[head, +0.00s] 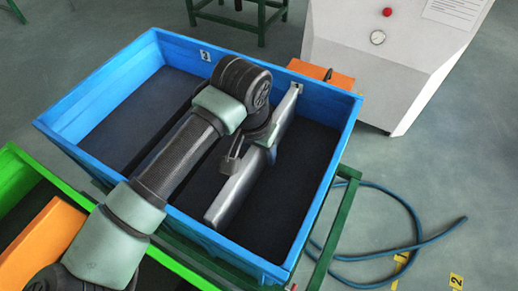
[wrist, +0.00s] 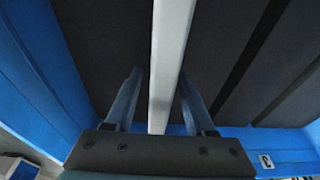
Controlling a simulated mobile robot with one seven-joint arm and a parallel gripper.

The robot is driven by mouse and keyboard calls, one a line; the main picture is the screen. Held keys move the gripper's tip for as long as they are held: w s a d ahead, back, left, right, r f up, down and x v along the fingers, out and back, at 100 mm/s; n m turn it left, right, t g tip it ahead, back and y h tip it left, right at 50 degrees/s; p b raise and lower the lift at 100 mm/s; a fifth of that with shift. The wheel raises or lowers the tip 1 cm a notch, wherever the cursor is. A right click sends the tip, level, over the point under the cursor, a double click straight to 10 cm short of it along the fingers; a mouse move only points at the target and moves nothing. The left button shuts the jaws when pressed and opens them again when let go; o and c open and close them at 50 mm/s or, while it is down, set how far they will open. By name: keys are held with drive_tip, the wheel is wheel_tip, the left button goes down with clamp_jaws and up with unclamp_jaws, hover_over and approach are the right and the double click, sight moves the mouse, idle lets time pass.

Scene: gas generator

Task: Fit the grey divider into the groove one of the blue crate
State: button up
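The grey divider (head: 231,196) is a long flat panel inside the blue crate (head: 105,95), running from near the far wall toward the near side. It stands on edge, right of the crate's middle. My gripper (head: 246,158) is low over the divider. In the wrist view, the divider (wrist: 172,50) passes between the two open fingers of my gripper (wrist: 158,78). A gap shows at the left finger; the right finger is close to it, and contact cannot be told. Dark lines (wrist: 255,60) cross the crate floor beside it. My arm hides part of the crate.
A number 3 label (head: 205,56) is on the crate's far wall. A green crate with an orange panel (head: 40,237) is at lower left. A white cabinet (head: 390,60) stands behind right, and a blue hose (head: 415,225) lies on the floor at right.

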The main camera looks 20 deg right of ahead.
drive_tip(key=shift+r+p, duration=0.25)
drive_tip(key=shift+p, duration=0.1)
drive_tip(key=r, duration=0.3)
drive_tip(key=s+a+r, duration=0.1)
drive_tip(key=r, duration=0.3)
drive_tip(key=r+b, duration=0.1)
drive_tip(key=r, duration=0.3)
drive_tip(key=shift+s+a, duration=0.2)
drive_tip(key=shift+a, duration=0.2)
drive_tip(key=shift+r, duration=0.25)
